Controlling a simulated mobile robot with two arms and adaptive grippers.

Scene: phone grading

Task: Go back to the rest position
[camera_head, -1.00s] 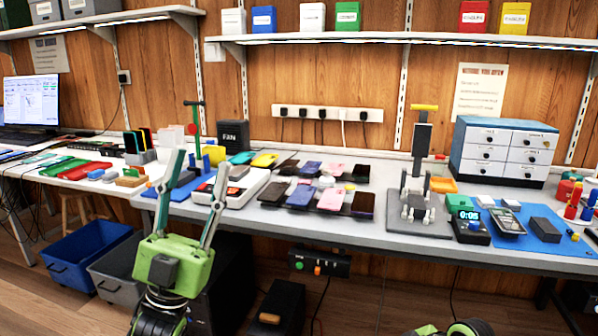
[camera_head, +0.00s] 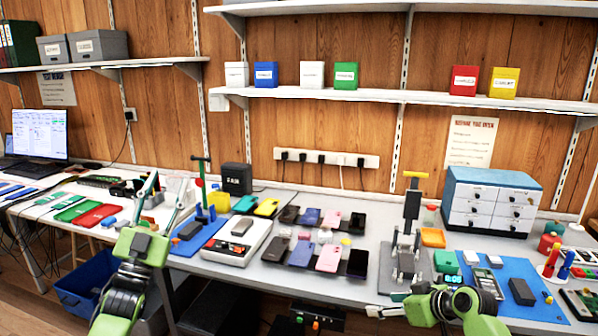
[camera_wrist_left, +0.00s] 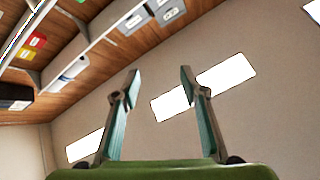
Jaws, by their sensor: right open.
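My left gripper (camera_head: 167,187) is at the left of the head view, in front of the long table. Its two fingers point up and stand apart, with nothing between them. In the left wrist view the same gripper (camera_wrist_left: 158,82) has its fingers spread and empty, facing the ceiling and upper wall. My right gripper (camera_head: 384,303) is low in the head view, near the table's front edge, pointing left. It looks open and holds nothing that I can see.
The table (camera_head: 225,268) carries a white tester box (camera_head: 250,248), several phones, a grey press stand (camera_head: 420,270), a blue mat (camera_head: 530,280) and a drawer cabinet (camera_head: 490,203). Shelves hold boxes above. A blue bin (camera_head: 85,290) stands below left. Air above the table is mostly free.

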